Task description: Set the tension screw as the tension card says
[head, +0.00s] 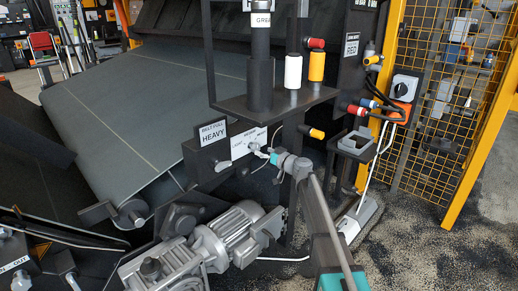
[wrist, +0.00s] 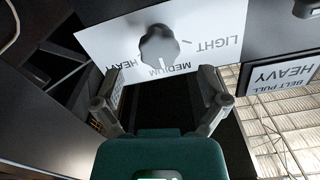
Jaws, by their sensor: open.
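The tension card (head: 213,132) reads "BELT PULL HEAVY" in the head view; it shows upside down in the wrist view (wrist: 285,74). The tension screw has a dark lobed knob (wrist: 159,45) on a white scale plate (wrist: 215,18) marked LIGHT, MEDIUM and HEAVY. In the head view my gripper (head: 268,154) is at the plate's right end.
A shelf (head: 275,103) with a grease cylinder and white and yellow bottles stands above the plate. A grey motor (head: 237,230) sits below. The belt (head: 150,110) slopes at the left. A yellow mesh guard (head: 440,110) stands at the right.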

